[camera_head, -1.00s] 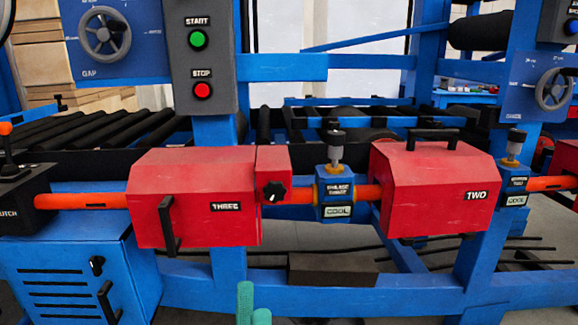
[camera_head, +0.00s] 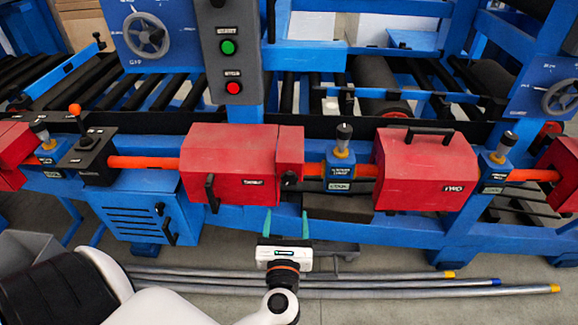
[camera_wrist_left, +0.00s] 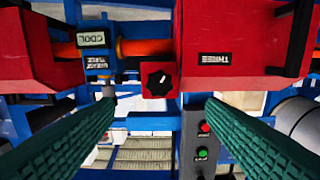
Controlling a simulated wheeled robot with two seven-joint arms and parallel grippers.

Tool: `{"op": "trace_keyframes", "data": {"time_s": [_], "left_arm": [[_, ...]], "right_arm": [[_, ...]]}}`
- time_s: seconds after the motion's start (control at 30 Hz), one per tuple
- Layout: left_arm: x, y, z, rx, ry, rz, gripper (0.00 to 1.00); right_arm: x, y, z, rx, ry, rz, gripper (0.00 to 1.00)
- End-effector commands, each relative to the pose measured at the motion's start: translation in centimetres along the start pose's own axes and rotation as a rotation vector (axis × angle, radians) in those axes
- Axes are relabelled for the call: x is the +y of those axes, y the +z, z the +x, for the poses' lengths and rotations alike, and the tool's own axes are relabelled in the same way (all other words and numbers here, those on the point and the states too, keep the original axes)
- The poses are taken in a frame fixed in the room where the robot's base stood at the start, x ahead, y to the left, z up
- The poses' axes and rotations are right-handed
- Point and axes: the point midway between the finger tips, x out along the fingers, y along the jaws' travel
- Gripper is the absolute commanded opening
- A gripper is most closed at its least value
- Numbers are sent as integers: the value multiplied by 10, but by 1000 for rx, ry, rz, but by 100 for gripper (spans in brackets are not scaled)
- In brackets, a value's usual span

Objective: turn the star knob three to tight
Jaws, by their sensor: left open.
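The black star knob (camera_head: 290,178) sits on the small red block at the right end of the red box marked THREE (camera_head: 232,160). In the left wrist view, which is upside down, the knob (camera_wrist_left: 159,80) is plain, with a white mark on it. My left gripper (camera_head: 291,220) is open, its green fingers pointing up toward the knob from in front and below. In the wrist view the fingers (camera_wrist_left: 160,108) stand wide apart, with the knob between and beyond their tips. Nothing is between them, and they look apart from the knob. My right gripper is not in view.
Right of the knob stands a blue valve block (camera_head: 340,172) with a COOL label, then the red box TWO (camera_head: 425,170). A lever box (camera_head: 88,158) is at left. Metal rods (camera_head: 400,287) lie on the floor. The START/STOP panel (camera_head: 228,50) is above.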

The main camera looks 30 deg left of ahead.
Motion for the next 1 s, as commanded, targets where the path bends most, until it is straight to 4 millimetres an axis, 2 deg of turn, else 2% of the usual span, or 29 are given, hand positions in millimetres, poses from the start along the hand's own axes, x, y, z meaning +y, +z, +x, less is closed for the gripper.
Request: {"op": "trace_keyframes", "data": {"time_s": [0.17,0.6,0.8,1.0], "left_arm": [[0,0,17,-6,2,-15,65],[0,0,99,-5,2,-13,65],[0,1,117,-7,2,-12,65],[0,2,120,-7,1,-14,65]], "right_arm": [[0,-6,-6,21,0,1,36],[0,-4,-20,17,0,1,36],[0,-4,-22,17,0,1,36],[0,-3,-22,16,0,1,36]]}}
